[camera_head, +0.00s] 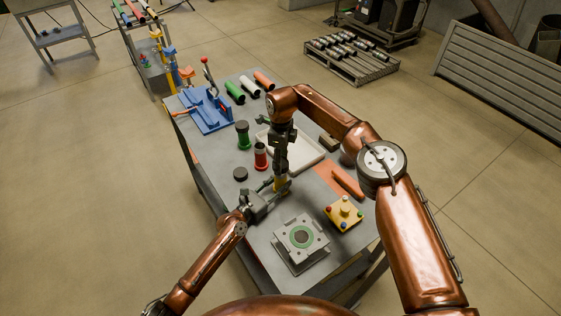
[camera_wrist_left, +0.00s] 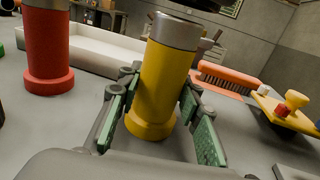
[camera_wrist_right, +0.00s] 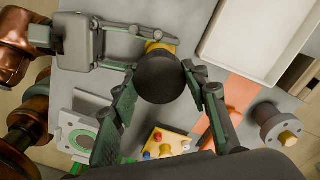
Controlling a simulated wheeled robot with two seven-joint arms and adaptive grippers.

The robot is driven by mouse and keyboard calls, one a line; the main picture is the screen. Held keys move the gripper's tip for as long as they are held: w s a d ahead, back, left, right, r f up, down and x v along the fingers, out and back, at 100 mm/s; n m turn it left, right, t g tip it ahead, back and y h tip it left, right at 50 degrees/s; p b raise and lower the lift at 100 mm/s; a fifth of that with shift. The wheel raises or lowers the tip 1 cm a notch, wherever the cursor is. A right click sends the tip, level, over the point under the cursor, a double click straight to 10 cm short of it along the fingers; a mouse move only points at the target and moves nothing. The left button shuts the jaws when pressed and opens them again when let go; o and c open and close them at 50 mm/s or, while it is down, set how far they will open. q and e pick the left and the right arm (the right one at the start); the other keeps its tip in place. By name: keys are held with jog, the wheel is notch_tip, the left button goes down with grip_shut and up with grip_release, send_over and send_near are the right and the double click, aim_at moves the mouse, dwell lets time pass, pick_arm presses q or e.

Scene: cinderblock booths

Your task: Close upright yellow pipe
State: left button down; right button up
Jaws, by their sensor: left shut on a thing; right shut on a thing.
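The yellow pipe (camera_head: 281,186) stands upright on the grey table, partly hidden by my grippers in the head view. In the left wrist view the yellow pipe (camera_wrist_left: 164,82) has a grey metal collar at its top. My left gripper (camera_wrist_left: 160,125) is shut around its lower part from the side. My right gripper (camera_wrist_right: 160,82) points down over the pipe and is shut on a round dark cap (camera_wrist_right: 160,78). The cap covers most of the yellow pipe (camera_wrist_right: 158,46) in the right wrist view. I cannot tell whether the cap is seated on the collar.
A red pipe (camera_head: 260,158), a green pipe (camera_head: 242,135) and a loose black cap (camera_head: 240,174) stand nearby. A white tray (camera_head: 310,158) lies behind. An orange brush (camera_head: 347,182), a yellow button block (camera_head: 344,213) and a grey fixture (camera_head: 301,238) occupy the front right.

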aim_at(281, 180)
jog(key=shift+f, duration=0.1)
jog(key=shift+f, duration=0.8)
jog(key=shift+f, duration=0.55)
